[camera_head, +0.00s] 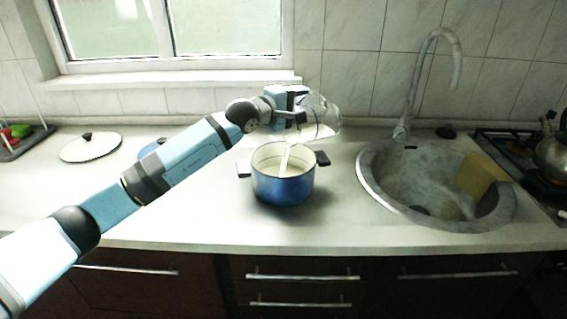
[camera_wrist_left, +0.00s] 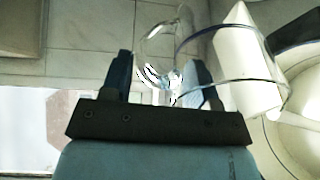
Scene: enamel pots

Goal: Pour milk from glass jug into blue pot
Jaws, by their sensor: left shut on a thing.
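The blue pot (camera_head: 283,186) stands upright on the counter, open, with a pale inside and dark side handles. My left gripper (camera_head: 297,104) is above it, shut on the glass jug (camera_head: 323,115). The jug is tilted over the pot, and a white stream of milk (camera_head: 286,156) runs down into the pot. In the left wrist view the jug's handle is between the fingers of my left gripper (camera_wrist_left: 160,80), and white milk (camera_wrist_left: 240,65) shows inside the jug (camera_wrist_left: 285,92). The pot's pale rim (camera_wrist_left: 293,145) shows below it. My right gripper is not in view.
A stone sink (camera_head: 385,195) with a tall faucet (camera_head: 427,75) and a yellow cloth or board (camera_head: 479,175) is to the right. A kettle (camera_head: 552,150) stands on the stove. A pale lid (camera_head: 90,148) lies at left. The front counter is clear.

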